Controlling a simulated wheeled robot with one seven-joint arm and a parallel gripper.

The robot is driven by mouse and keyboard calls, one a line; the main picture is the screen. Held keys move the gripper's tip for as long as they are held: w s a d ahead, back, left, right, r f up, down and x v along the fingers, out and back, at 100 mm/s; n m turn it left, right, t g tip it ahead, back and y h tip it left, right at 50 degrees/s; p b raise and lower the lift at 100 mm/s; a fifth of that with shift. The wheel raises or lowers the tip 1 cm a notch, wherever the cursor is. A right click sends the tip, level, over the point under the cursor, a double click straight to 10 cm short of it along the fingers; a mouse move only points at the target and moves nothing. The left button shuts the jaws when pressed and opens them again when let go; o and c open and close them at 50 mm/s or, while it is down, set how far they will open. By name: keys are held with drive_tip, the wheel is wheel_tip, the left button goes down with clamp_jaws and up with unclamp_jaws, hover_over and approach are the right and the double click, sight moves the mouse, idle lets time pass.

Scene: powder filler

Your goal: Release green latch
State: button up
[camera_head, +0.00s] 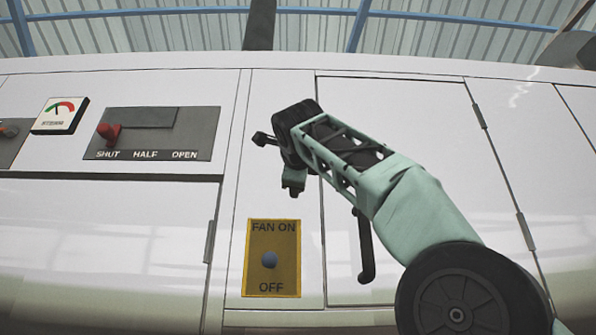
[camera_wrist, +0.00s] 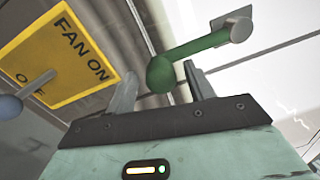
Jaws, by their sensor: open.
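The green latch (camera_wrist: 195,50) shows in the wrist view as a green lever with a rounded knob end, running up right to a grey metal mount (camera_wrist: 232,24). My gripper (camera_wrist: 160,72) is open, and the latch's knob end shows between its two fingers, close to the right finger. I cannot tell whether the knob is in the jaws or just beyond them. In the head view my gripper (camera_head: 278,165) is at the panel, left of the door's edge. The green latch is not visible there; my gripper and arm cover that area.
A yellow fan switch plate (camera_head: 272,230) with a blue-grey knob is below my gripper; it also shows left in the wrist view (camera_wrist: 52,62). A dark door handle (camera_head: 366,250) hangs below my arm. A red-knobbed slider panel (camera_head: 165,140) and a gauge (camera_head: 60,116) are at left.

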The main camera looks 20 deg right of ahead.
drive_tip(key=b+v, duration=0.4)
drive_tip(key=v, duration=1.1)
drive_tip(key=shift+s, duration=0.35)
drive_tip(key=shift+f, duration=0.1)
